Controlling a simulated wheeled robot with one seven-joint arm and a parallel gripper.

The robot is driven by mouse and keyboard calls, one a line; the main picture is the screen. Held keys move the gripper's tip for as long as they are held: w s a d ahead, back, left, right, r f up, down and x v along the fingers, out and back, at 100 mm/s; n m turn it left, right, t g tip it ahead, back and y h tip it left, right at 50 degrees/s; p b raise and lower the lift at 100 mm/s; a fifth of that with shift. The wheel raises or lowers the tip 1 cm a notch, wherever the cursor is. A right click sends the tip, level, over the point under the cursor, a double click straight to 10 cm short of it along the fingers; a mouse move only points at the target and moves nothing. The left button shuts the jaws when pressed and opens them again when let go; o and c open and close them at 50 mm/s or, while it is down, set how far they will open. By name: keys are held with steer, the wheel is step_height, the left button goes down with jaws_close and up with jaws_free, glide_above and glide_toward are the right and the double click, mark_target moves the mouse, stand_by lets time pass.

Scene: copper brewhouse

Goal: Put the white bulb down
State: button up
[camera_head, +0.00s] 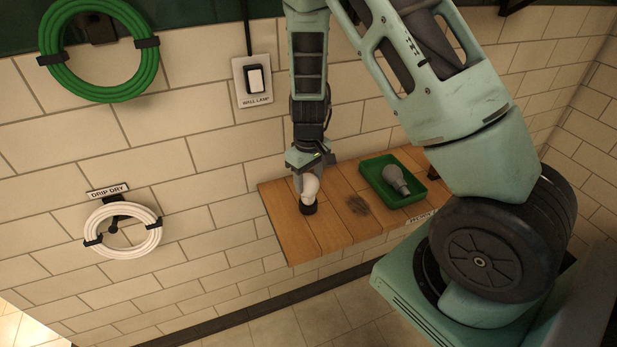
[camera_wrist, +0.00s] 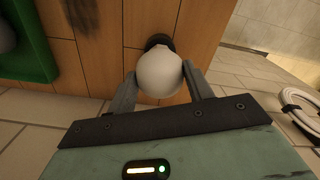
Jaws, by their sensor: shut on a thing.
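The white bulb (camera_head: 309,187) is at the left part of the wooden shelf (camera_head: 288,217). In the wrist view the bulb (camera_wrist: 159,74) sits between the two fingers of my gripper (camera_wrist: 161,80), which is shut on it. In the head view my gripper (camera_head: 307,172) points down from above the bulb. A dark round piece (camera_head: 308,208) is at the bulb's lower end, at the shelf surface. I cannot tell whether it is the bulb's own base or a separate holder, or whether it touches the wood.
A green tray (camera_head: 372,184) holding a grey bulb (camera_head: 396,180) stands on the shelf's right part. A dark scorch-like patch (camera_head: 357,205) lies between. A wall lamp switch (camera_head: 255,79), green hose coil (camera_head: 61,49) and white coil (camera_head: 93,222) are on the tiled wall.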

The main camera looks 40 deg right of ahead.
steer(key=shift+f, duration=0.2)
steer(key=o, duration=1.1)
steer(key=shift+r, duration=0.1)
steer(key=shift+r, duration=0.1)
step_height(320, 180, up, 12)
steer(key=b, duration=0.2)
steer(key=s+a+r+n+y, duration=0.15)
steer(key=s+a, duration=0.25)
steer(key=a, duration=0.4)
steer(key=s+a+r+n, duration=0.1)
steer(key=s+a+r, duration=0.15)
steer(key=a, duration=0.45)
steer(key=s+a+n, duration=0.1)
steer(key=s+a, duration=0.2)
steer(key=s, duration=0.3)
steer(key=s+a+r+n, duration=0.1)
steer(key=s+a, duration=0.2)
steer(key=s, duration=0.2)
steer(key=s+a+n+h, duration=0.1)
steer(key=s+a+n, duration=0.1)
steer(key=s, duration=0.4)
steer(key=shift+s+a+r, duration=0.2)
steer(key=shift+a, duration=0.2)
steer(key=shift+s+a+r, duration=0.15)
steer(key=shift+a, duration=0.25)
